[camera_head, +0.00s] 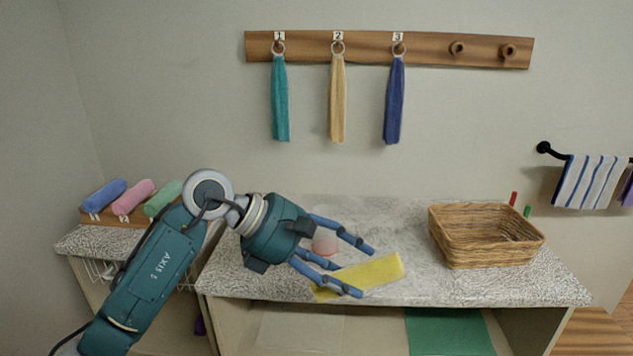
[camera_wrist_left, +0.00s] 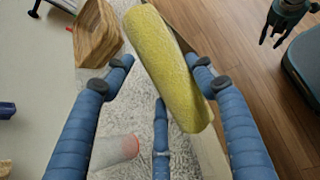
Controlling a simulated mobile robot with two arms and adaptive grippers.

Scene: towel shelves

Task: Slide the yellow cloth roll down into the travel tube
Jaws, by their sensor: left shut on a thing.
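The yellow cloth roll (camera_head: 373,274) is between the blue fingers of my left gripper (camera_head: 352,270), which is shut on it. In the left wrist view the roll (camera_wrist_left: 168,65) lies slanted between the fingers (camera_wrist_left: 160,75), sticking out past them at the far end. The travel tube (camera_head: 324,242) is clear with a red rim and stands on the counter behind the fingers. It also shows in the left wrist view (camera_wrist_left: 118,153), beside the roll and apart from it. My right gripper (camera_wrist_left: 288,22) shows at the top right of that view, its dark fingers spread and empty.
A wicker basket (camera_head: 485,238) stands on the counter (camera_head: 420,290) at the right, with a red and a green item behind it. Blue, pink and green rolls (camera_head: 133,197) lie on a stand at the left. Towels hang from numbered pegs (camera_head: 338,95). The counter between tube and basket is clear.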

